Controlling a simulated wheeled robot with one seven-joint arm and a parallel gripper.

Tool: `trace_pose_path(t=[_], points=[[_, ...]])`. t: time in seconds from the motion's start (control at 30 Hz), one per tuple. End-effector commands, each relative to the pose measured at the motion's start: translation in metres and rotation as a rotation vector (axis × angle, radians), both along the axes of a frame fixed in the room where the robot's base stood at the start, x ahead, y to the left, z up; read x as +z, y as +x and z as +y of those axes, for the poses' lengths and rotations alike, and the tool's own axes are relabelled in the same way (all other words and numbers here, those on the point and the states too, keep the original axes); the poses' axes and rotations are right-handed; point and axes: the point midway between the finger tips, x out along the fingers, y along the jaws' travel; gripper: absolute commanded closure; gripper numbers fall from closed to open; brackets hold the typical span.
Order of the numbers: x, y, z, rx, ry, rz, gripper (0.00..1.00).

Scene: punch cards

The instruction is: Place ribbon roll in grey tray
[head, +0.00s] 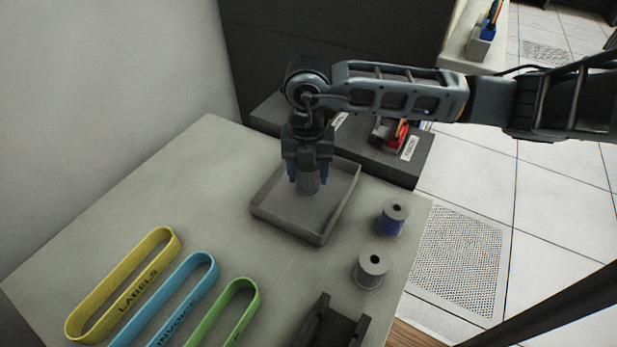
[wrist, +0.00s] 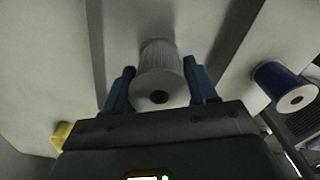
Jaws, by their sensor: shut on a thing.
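My gripper (head: 308,172) points down over the grey tray (head: 285,223) in the head view. It is shut on a pale grey ribbon roll (head: 307,184), which is upright inside the tray's outline. In the wrist view the same roll (wrist: 158,75) sits between the blue fingertips of my gripper (wrist: 160,88). I cannot tell whether the roll's underside touches the tray floor. A blue roll (head: 393,219) and another grey roll (head: 373,269) stand on the table to the right of the tray. The blue roll also shows at the right of the wrist view (wrist: 285,87).
Yellow (head: 122,285), blue (head: 172,300) and green (head: 232,312) labelled loops lie at the table's front left. A dark slotted holder (head: 330,325) is at the front edge. A dark box with a red item (head: 397,135) stands behind the tray. The table's left side is clear.

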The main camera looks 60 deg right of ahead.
Motion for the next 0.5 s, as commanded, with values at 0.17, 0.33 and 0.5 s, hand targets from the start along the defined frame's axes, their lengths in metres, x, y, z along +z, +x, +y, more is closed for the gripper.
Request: trace_pose_path(t=[0.17,0.33,0.5], points=[[-0.024,-0.001,0.000,-0.003,0.001,0.002,0.77],[-0.028,-0.001,0.000,0.000,0.000,0.001,0.77],[-0.030,-0.001,0.000,0.000,0.000,0.001,0.77]])
